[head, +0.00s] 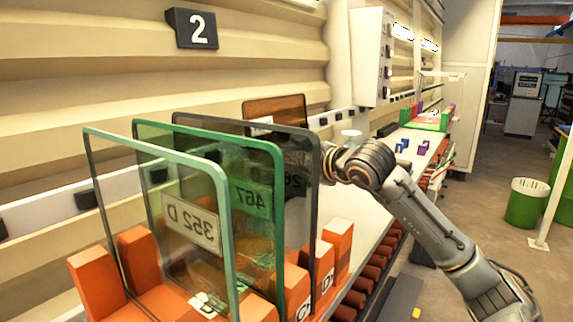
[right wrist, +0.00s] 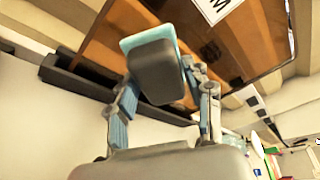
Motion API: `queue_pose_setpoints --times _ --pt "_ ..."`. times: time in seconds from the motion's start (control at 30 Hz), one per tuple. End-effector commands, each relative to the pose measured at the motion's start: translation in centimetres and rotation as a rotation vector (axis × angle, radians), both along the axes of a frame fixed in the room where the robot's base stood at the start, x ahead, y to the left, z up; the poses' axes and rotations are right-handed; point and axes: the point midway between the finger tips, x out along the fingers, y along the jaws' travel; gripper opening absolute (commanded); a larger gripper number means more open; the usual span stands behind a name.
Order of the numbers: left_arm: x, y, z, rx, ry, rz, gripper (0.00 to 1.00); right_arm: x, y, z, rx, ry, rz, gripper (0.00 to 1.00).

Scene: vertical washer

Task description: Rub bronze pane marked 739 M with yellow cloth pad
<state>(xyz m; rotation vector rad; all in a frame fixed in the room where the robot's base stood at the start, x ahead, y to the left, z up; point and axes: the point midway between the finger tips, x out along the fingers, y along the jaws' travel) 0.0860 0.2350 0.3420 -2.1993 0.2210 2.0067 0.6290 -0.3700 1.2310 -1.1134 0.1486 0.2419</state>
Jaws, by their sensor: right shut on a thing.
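The bronze pane (head: 275,109) stands at the back of the row in the head view, partly hidden by the grey pane. In the right wrist view the bronze pane (right wrist: 235,50) fills the top, with part of a white label ending in M. My right gripper (right wrist: 160,85) is shut on a dark grey block with a pale blue face (right wrist: 147,38), which overlaps the lower part of the bronze pane. No yellow shows on the block. I cannot tell whether it touches the glass. In the head view the gripper is hidden behind the grey pane. My left gripper is not in view.
A pale pane marked 352 D (head: 192,225), a green pane marked 467 (head: 277,190) and a grey pane (head: 313,215) stand in orange holders in front. A ribbed wall with a number 2 sign (head: 192,29) is behind. A green bin (head: 526,203) stands at right.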

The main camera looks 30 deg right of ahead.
Motion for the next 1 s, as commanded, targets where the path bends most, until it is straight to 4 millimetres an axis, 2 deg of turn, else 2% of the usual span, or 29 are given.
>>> queue_pose_setpoints --times 0.5,1.0 --pt "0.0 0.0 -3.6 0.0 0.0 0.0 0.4 -4.6 -2.1 0.4 -0.003 -0.002 -0.003 0.17" --pt "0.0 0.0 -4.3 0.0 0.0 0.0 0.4 -5.6 -2.4 0.6 -0.003 -0.002 -0.003 0.17"
